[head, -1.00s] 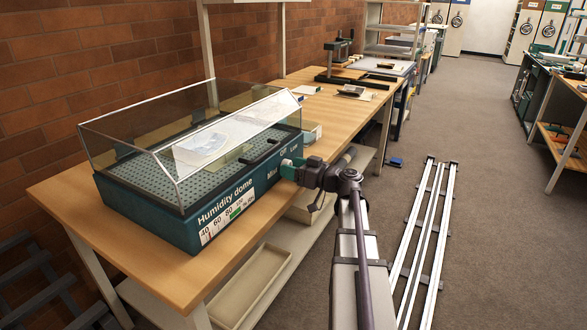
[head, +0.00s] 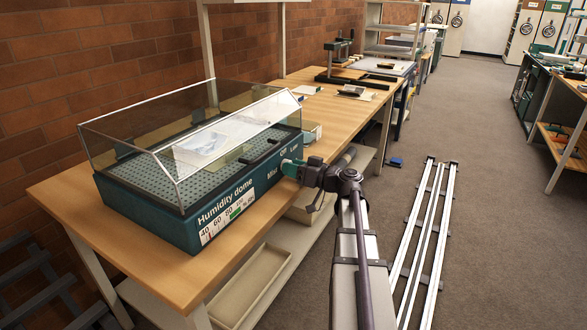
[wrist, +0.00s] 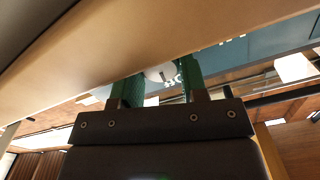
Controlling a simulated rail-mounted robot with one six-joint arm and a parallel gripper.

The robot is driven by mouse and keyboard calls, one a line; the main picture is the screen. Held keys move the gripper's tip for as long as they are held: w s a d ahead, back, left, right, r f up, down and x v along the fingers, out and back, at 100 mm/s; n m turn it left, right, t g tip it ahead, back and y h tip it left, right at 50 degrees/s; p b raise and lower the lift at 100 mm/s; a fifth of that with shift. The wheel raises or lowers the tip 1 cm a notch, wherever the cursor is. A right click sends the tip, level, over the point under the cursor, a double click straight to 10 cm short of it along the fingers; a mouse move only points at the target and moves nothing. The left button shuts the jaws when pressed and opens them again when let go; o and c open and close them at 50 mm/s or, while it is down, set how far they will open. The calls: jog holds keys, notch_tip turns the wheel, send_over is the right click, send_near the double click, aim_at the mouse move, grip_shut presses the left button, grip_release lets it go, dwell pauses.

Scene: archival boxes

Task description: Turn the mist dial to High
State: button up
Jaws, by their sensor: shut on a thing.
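The humidity dome (head: 215,205) is a dark teal box with a clear lid, standing on the wooden bench. Its front carries the words "Humidity dome", "Mist", "Off" and "Low", and a humidity gauge strip (head: 228,218). My gripper (head: 291,168) is at the right end of that front, over the mist dial. In the wrist view its two green fingers (wrist: 160,86) are shut on the pale round dial (wrist: 160,72), of which only part shows. The fingers and arm hide the dial in the head view, and I cannot read its pointer setting. The "High" label is not readable.
The wooden bench (head: 150,265) runs along the brick wall, with a press (head: 340,60) farther back. Below is a shelf with a long tray (head: 250,285).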

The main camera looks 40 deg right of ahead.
jog(key=m, duration=1.6)
jog(key=shift+m, duration=0.4)
jog(key=m, duration=0.5)
jog(key=shift+m, duration=0.3)
jog(key=o, duration=0.9)
jog(key=shift+o, duration=0.2)
